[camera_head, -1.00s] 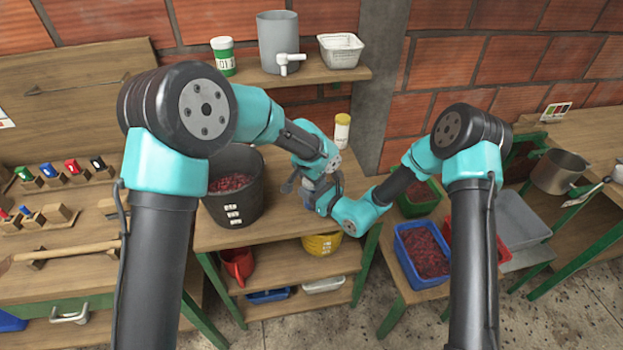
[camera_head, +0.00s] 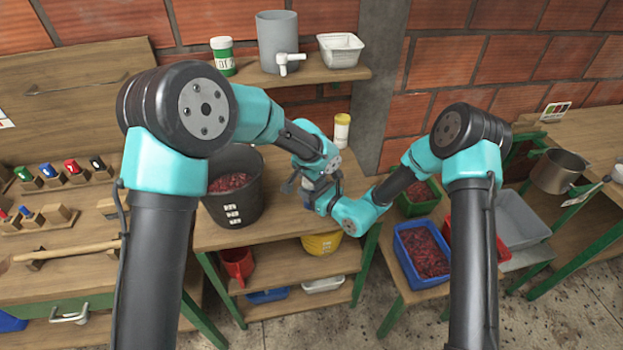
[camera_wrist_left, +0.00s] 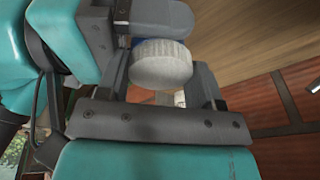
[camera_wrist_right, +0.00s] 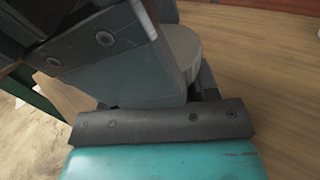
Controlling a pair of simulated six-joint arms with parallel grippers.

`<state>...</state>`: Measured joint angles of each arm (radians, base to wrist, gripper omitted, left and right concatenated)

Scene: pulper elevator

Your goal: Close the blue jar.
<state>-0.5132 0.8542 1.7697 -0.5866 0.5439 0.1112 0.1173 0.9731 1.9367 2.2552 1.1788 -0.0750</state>
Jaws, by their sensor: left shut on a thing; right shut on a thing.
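The blue jar (camera_head: 307,196) is mostly hidden behind my grippers over the middle table in the head view. In the left wrist view its white ribbed lid (camera_wrist_left: 161,65) sits between the fingers of my left gripper (camera_wrist_left: 165,80), with a sliver of blue just beyond it. My left gripper is shut on the lid. My right gripper (camera_head: 322,201) comes in from the right and is shut on the jar body. In the right wrist view a pale rounded surface (camera_wrist_right: 184,48) shows between its fingers. Whether lid and body are fully seated cannot be told.
A black bucket of red cherries (camera_head: 232,190) stands left of the grippers on the wooden table (camera_head: 262,228). A shelf (camera_head: 300,76) with containers is above. Blue (camera_head: 423,250) and green crates are at the right.

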